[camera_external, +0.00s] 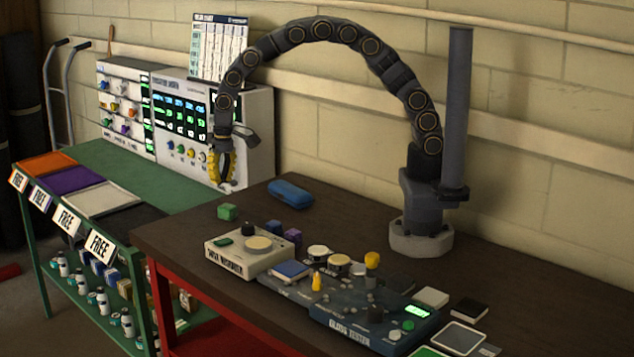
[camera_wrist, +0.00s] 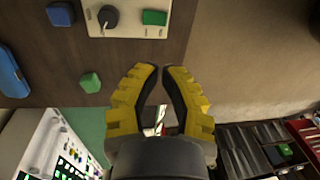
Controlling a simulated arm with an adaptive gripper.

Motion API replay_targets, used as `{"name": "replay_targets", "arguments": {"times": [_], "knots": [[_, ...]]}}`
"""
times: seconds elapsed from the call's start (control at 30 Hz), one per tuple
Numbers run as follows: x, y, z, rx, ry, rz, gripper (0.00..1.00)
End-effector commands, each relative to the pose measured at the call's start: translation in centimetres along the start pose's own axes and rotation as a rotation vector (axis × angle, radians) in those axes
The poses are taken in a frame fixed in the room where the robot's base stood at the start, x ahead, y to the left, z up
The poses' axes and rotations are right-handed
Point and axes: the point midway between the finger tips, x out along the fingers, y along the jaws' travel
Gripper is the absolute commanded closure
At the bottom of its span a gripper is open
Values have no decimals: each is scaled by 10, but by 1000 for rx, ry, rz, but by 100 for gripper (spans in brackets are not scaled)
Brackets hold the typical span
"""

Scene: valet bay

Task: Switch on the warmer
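The warmer (camera_external: 222,264) is a cream box on the dark table, with a lettered front that I cannot read surely. On its top are a black knob (camera_external: 248,230), a green switch (camera_external: 222,242) and a round cream disc (camera_external: 258,243). In the wrist view the warmer (camera_wrist: 130,24) shows at the top edge, with the knob (camera_wrist: 108,17) and the green switch (camera_wrist: 155,17); the rest is cut off. My gripper (camera_wrist: 162,68) has yellow fingers with a narrow gap between the tips and nothing held. In the external view my gripper (camera_external: 222,183) hangs in the air behind and left of the warmer, apart from it.
A green block (camera_external: 227,212) and a blue case (camera_external: 290,193) lie behind the warmer. Blue and purple blocks (camera_external: 292,236) stand close to its right. A dark blue device (camera_external: 370,325) sits further right. A cream panel unit (camera_external: 262,130) stands behind my gripper.

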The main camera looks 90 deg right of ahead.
Motion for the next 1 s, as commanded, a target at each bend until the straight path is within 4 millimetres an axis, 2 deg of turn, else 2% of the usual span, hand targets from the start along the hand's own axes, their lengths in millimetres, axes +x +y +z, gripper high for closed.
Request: {"name": "replay_targets", "arguments": {"times": [0.17, 0.6, 0.7, 0.83, 1.0], "knots": [[15, 0, 0, -1, -2, 2, 100], [105, 1, 1, -2, -3, 4, 100], [120, 1, 1, -2, -3, 3, 100], [134, 1, 1, -2, -2, 3, 100], [140, 0, 0, -2, 0, 0, 100]]}}
